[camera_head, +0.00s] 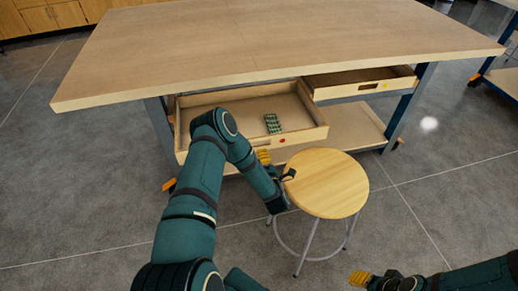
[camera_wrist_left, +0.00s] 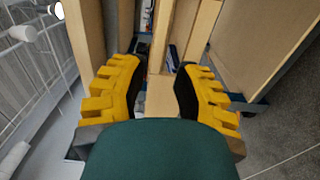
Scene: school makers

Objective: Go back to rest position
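My left gripper (camera_head: 276,167) is in front of the open left drawer (camera_head: 230,104), by its front panel and the near-left edge of the stool seat. In the left wrist view my left gripper (camera_wrist_left: 150,95) has its two yellow fingers spread apart with nothing held between them. My right gripper (camera_head: 362,279) is low at the bottom right of the head view, over the floor. Only one yellow finger shows clearly, so its opening cannot be told.
A small green patterned item (camera_head: 273,124) lies in the left drawer. The right drawer (camera_head: 360,84) is partly open under the wooden table (camera_head: 270,38). A round wooden stool (camera_head: 326,184) stands in front. Grey floor (camera_head: 440,190) to its right is clear.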

